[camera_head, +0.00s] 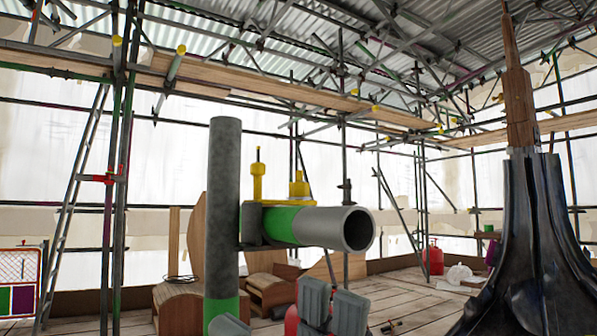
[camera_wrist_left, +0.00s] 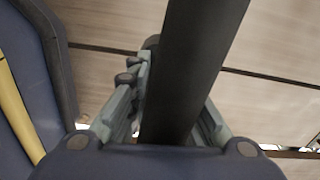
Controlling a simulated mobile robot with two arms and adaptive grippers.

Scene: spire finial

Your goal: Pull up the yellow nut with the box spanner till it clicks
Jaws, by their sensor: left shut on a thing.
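A flanged yellow nut (camera_head: 299,187) sits on the right of a coupler around a horizontal grey tube (camera_head: 330,226) with a green band. A taller yellow nut (camera_head: 257,183) with a stud on top stands to its left. The coupler also joins an upright grey tube (camera_head: 224,190). In the left wrist view my left gripper (camera_wrist_left: 178,118) is shut on a long dark bar (camera_wrist_left: 195,65); I cannot tell whether it is the box spanner.
A dark spire with a wooden tip (camera_head: 518,110) stands at the right. Wooden blocks (camera_head: 268,291) lie behind the tubes on the plank floor (camera_head: 400,294). A red cylinder (camera_head: 433,258) stands farther back. Scaffold poles surround the place.

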